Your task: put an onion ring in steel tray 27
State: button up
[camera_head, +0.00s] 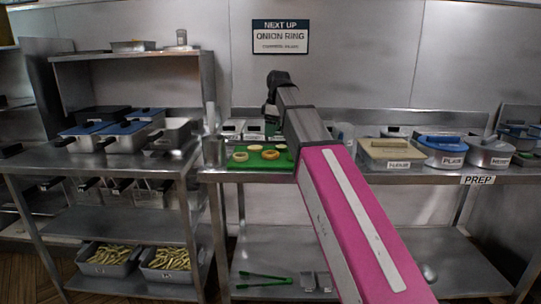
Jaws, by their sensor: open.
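Several ring-shaped pieces that look like onion rings lie on a green board (247,165) on the steel counter. One tan ring (240,157) is at the left of the board and another ring (270,155) is at its right. Small steel trays (254,131) with labels stand behind the board; the labels are too small to read, so I cannot tell which is tray 27. My gripper (271,95) is the dark end of my arm, raised above the back of the counter, open and with nothing visible in it. Its fingertips are hard to make out.
Right of my arm stand a tan lidded tub (391,151), a blue-lidded container (441,149) and a grey pot (490,151). Green tongs (262,279) lie on the lower shelf. My pink arm link hides part of the counter.

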aim_at(271, 151)
jog(key=f, duration=0.9)
jog(key=shift+a+f, duration=0.15)
jog(key=shift+a, duration=0.2)
jog(key=shift+c, duration=0.2)
jog(key=c, duration=0.5)
